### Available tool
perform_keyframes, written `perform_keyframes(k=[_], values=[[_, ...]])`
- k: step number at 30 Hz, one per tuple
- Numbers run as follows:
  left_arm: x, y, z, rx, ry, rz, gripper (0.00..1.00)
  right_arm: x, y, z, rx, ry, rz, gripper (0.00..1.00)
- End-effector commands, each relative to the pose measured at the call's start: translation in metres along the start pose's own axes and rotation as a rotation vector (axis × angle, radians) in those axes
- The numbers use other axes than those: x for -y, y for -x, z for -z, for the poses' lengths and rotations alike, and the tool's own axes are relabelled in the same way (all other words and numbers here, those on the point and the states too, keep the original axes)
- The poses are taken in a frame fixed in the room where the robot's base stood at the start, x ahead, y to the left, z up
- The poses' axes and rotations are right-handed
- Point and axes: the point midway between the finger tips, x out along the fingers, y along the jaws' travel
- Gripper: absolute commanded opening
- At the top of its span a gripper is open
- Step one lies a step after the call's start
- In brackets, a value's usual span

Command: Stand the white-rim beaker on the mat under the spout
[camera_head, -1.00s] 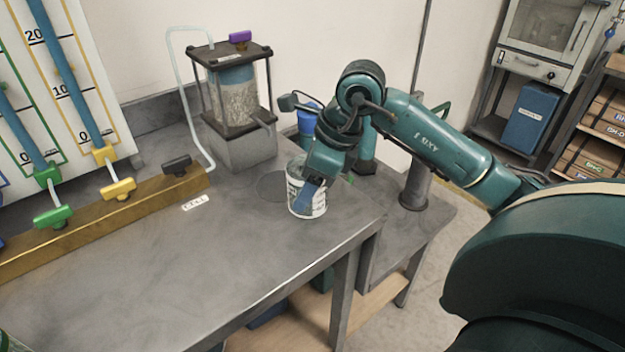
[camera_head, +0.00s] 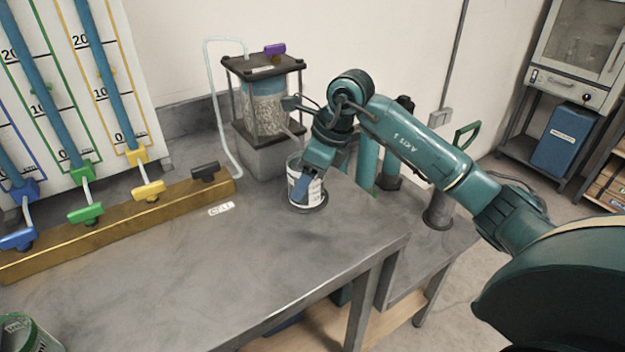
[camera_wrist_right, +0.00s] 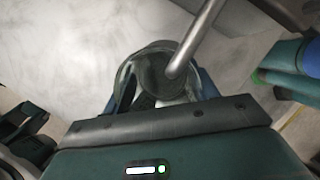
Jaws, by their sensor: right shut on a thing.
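The white-rim beaker (camera_head: 295,190), a clear cup with a pale printed label, is upright over the dark round mat (camera_head: 318,206) on the bench. Whether its base touches the mat I cannot tell. My right gripper (camera_head: 307,186) is shut on the beaker from the near right side. In the right wrist view the beaker's mouth (camera_wrist_right: 126,75) shows beyond the gripper, with the metal spout (camera_wrist_right: 195,43) crossing over it. In the head view the spout (camera_head: 292,132) slopes down from the column rig toward the beaker. My left gripper is not in view.
The column rig (camera_head: 265,105) with a purple valve stands behind the beaker. A brass manifold (camera_head: 120,215) with coloured valves lies left. A green container (camera_head: 28,335) stands at the lower left. The bench's front right edge is near; its middle is clear.

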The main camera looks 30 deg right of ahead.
Motion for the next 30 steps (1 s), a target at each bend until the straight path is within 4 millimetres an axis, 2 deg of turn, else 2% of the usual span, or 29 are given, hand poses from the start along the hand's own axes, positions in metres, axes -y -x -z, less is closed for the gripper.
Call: perform_keyframes(k=[27, 28, 30], values=[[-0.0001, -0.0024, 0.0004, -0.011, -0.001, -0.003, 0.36, 0.0028, -0.0078, -0.0004, -0.001, 0.001, 0.0, 0.36], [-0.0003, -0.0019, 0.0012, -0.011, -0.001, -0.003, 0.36, 0.0028, -0.0068, -0.0009, 0.0, 0.001, 0.0, 0.61], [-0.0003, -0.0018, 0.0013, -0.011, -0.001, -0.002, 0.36, 0.0028, -0.0066, -0.0009, 0.0, 0.001, 0.0, 0.67]])
